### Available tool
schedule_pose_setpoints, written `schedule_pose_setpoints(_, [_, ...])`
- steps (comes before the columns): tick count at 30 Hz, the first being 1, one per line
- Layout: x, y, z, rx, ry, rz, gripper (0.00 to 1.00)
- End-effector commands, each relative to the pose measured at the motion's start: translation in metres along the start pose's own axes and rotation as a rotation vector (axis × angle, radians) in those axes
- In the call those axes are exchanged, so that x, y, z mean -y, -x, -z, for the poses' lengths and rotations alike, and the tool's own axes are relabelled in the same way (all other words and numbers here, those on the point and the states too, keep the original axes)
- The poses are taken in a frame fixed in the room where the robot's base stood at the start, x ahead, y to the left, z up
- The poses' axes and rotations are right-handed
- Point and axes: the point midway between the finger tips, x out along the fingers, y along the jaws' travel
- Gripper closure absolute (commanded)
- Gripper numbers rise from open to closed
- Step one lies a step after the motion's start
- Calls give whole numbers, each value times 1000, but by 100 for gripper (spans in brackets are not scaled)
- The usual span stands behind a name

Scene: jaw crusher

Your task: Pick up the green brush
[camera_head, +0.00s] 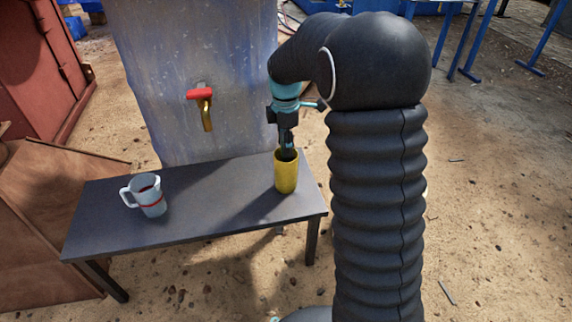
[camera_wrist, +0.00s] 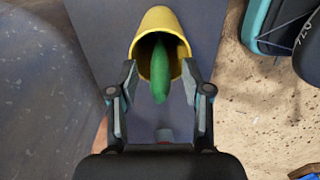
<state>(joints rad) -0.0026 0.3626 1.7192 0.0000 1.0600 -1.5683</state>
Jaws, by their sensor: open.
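A yellow cup (camera_head: 286,174) stands on the right end of the dark table; in the wrist view the cup (camera_wrist: 145,40) shows with its mouth toward me. The green brush (camera_wrist: 160,72) sticks out of the cup's mouth, its lower part hidden inside. In the head view the brush is mostly hidden by my gripper (camera_head: 287,150), which is over the cup's mouth. In the wrist view my gripper (camera_wrist: 160,88) is open, with one finger on each side of the brush's protruding end. I see no clear contact between fingers and brush.
A dark table (camera_head: 195,218) carries a white measuring jug (camera_head: 151,196) with a red band at left. The table's middle is clear. A rusty brown box (camera_head: 45,225) stands at left.

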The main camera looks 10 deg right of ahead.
Motion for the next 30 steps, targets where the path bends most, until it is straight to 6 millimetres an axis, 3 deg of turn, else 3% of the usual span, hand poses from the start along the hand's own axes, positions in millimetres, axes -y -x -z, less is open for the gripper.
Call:
schedule_pose_setpoints(3, [0,-12,0,0,0,1,51])
schedule_pose_setpoints(11, [0,-14,0,0,0,0,51])
schedule_pose_setpoints(17, [0,-14,0,0,0,0,96])
schedule_pose_setpoints(18, [0,-14,0,0,0,0,100])
schedule_pose_setpoints(30, [0,-11,0,0,0,-1,100])
